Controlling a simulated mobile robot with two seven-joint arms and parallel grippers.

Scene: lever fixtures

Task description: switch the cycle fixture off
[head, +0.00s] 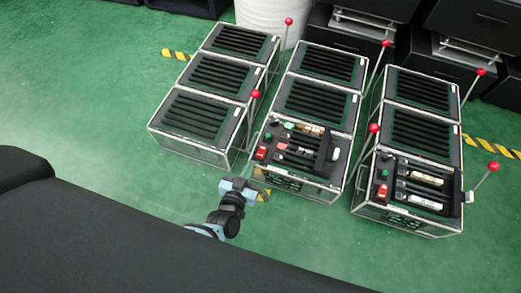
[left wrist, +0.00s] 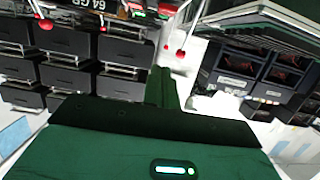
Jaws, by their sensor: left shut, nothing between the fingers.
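Three rows of black, metal-framed lever fixtures stand on the green floor in the head view: a left row (head: 195,117), a middle row (head: 322,97) and a right row (head: 420,133). Levers with red knobs rise along their right sides. The right row's near lever (head: 493,167) leans outward to the right; the middle row's near lever (head: 374,128) is steeper. I cannot read which fixture is the cycle one. My left gripper (head: 264,195) is shut and empty, low by the middle row's near left corner. Its shut fingers (left wrist: 163,85) show in the left wrist view, below a red-knobbed lever (left wrist: 180,52).
Black cabinets (head: 490,20) and a white cylinder (head: 268,14) stand behind the rows. Yellow-black floor tape (head: 490,146) lies at the right. Green floor (head: 90,95) is open to the left. Narrow gaps separate the rows.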

